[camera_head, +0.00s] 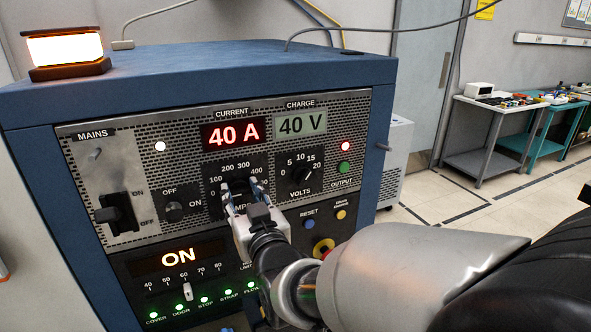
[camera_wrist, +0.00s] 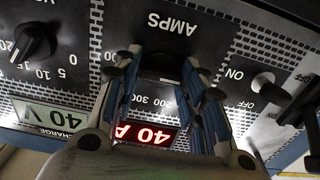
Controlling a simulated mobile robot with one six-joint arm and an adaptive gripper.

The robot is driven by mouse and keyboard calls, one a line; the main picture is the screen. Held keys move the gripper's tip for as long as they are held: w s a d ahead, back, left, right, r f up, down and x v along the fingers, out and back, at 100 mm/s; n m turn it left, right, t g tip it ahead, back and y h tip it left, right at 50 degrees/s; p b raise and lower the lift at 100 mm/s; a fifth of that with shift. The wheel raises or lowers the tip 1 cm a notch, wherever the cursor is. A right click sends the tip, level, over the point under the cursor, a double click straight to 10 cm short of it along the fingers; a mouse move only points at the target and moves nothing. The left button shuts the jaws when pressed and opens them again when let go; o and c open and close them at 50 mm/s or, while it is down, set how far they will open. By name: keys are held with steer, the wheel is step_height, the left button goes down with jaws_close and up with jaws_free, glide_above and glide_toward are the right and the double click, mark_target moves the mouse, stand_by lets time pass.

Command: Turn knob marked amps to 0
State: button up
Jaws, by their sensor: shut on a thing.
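The black AMPS knob (camera_head: 239,187) sits on the front panel of a blue cabinet, below the red current display (camera_head: 233,134), which reads 40 A. My gripper (camera_head: 242,193) has its fingers on either side of the knob and is shut on it. In the wrist view, which is upside down, the knob (camera_wrist: 161,66) is a dark shape between my fingertips (camera_wrist: 163,72). The gripper hides part of the dial, so I cannot tell where its pointer stands. Marks of 100 to 400 show around it in the head view.
The VOLTS knob (camera_head: 302,175) is close to the right, under the green 40 V display (camera_head: 301,123). A small OFF/ON switch (camera_head: 174,210) and the large MAINS switch (camera_head: 117,212) are to the left. RESET (camera_head: 309,224) and other buttons lie at the lower right.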

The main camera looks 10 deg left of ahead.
steer(key=shift+r, duration=0.1)
steer(key=o, duration=1.1)
steer(key=shift+c, duration=0.2)
steer(key=v, duration=0.7)
steer(key=shift+s+d, duration=0.15)
steer(key=shift+s, duration=0.05)
